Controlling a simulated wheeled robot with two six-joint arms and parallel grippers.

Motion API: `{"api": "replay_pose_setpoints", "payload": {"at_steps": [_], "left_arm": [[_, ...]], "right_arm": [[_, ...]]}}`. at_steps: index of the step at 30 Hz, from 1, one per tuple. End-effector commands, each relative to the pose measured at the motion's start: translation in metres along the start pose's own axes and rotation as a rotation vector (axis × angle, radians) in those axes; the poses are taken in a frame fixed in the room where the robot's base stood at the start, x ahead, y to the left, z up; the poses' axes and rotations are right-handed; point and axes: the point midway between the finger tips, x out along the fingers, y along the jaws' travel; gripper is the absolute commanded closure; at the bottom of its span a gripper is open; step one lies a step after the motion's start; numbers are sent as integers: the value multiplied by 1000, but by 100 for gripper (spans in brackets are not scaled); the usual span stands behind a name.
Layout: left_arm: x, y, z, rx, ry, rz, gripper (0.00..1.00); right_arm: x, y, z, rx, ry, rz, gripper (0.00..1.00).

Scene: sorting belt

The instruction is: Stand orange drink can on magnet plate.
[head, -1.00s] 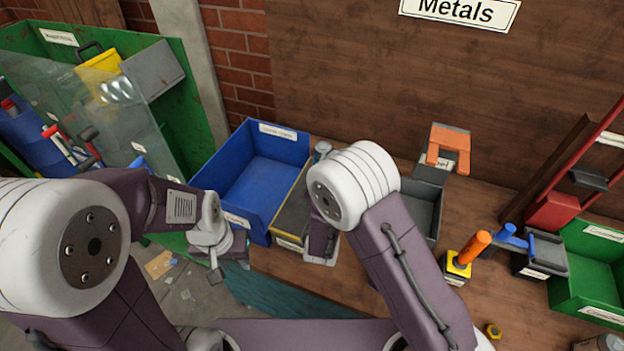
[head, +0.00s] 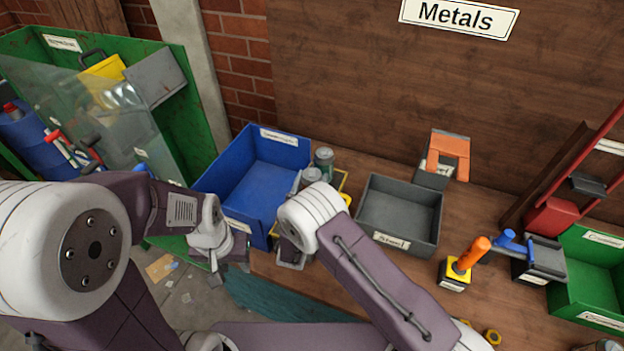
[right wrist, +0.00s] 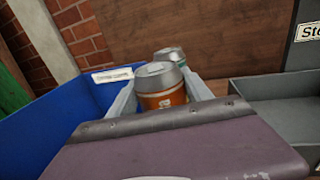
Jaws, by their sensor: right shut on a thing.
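The orange drink can (right wrist: 163,101), with a silver top, is upright between the pale fingers of my right gripper (right wrist: 160,90), which is shut on it. A yellow-edged plate (head: 345,182), apparently the magnet plate, is mostly hidden behind my right arm and the cans. I cannot tell whether the held can touches it. A green can (head: 324,160) stands just behind; it also shows in the right wrist view (right wrist: 172,55). My left gripper (head: 216,266) hangs low at left, its fingers unclear.
A blue bin (head: 226,222) is left of the cans and a grey bin (head: 376,237) is right of them. An orange-handled tool (head: 473,252), a blue-handled item (head: 512,243) and a green bin (head: 590,315) stand further right. Bare bench lies before the grey bin.

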Motion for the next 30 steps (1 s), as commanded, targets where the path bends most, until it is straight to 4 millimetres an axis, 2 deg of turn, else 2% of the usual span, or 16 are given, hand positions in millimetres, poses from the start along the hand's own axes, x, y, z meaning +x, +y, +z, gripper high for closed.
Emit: {"api": "replay_pose_setpoints", "payload": {"at_steps": [7,8,9,10,21,25,30], "left_arm": [[6,0,1,0,0,0,64],[4,0,0,0,0,0,64],[4,0,0,0,0,0,64],[4,0,0,0,0,0,64],[-2,0,0,0,0,0,64],[6,0,1,0,0,0,64],[14,0,2,0,0,0,64]], "right_arm": [[0,0,-5,0,0,0,79],[0,0,-3,0,0,0,34],[0,0,-3,0,0,0,23],[0,0,-3,0,0,0,20],[-1,0,3,0,0,1,20],[-25,2,-2,-2,1,5,20],[-66,2,-2,-2,0,6,20]]}}
